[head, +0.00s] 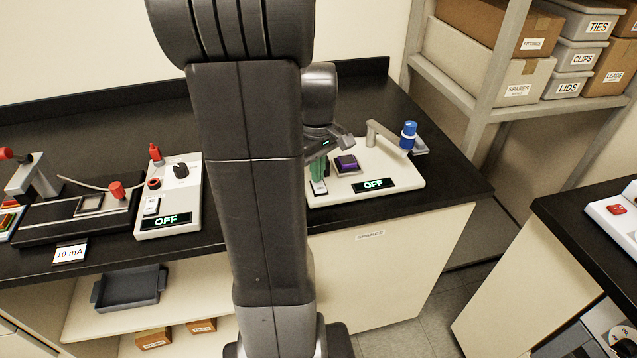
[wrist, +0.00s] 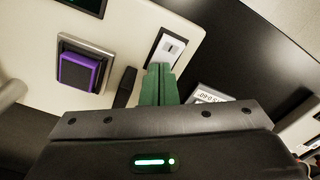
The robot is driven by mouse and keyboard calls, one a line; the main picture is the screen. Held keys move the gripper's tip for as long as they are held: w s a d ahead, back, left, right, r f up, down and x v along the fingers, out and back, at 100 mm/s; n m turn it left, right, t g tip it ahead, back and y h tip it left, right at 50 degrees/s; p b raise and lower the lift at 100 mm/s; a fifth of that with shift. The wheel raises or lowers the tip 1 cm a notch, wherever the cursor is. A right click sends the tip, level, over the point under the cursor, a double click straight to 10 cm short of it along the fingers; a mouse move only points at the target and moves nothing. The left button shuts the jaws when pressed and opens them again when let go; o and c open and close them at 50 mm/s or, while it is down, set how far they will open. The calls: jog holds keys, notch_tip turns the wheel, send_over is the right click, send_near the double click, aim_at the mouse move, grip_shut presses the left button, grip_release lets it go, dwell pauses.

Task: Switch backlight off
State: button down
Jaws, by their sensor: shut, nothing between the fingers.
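A white instrument (head: 413,172) stands on the black bench, with a lit display (head: 374,185) reading OFF. At its front left corner is a white rocker switch (head: 319,187), which also shows in the wrist view (wrist: 170,47) on a dark plate. My gripper (head: 318,172) has green fingers, shut together and empty. In the wrist view the fingertips (wrist: 160,68) are at the near edge of the switch plate. I cannot tell whether they touch it. A purple block (head: 347,163) sits in a square mount beside the switch and shows in the wrist view (wrist: 80,72).
A grey arm with a blue knob (head: 408,133) rises at the instrument's back right. Left of my arm stands another white unit (head: 183,190) with a dial, a rocker and an OFF display (head: 166,220). Shelves with labelled boxes (head: 488,78) stand at right.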

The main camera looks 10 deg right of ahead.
notch_tip(320, 180, up, 7)
jog(key=p, duration=0.5)
jog(key=shift+p, duration=0.3)
jog(key=shift+f, duration=0.1)
notch_tip(320, 180, down, 7)
jog(key=b, duration=0.6)
dwell(0.3)
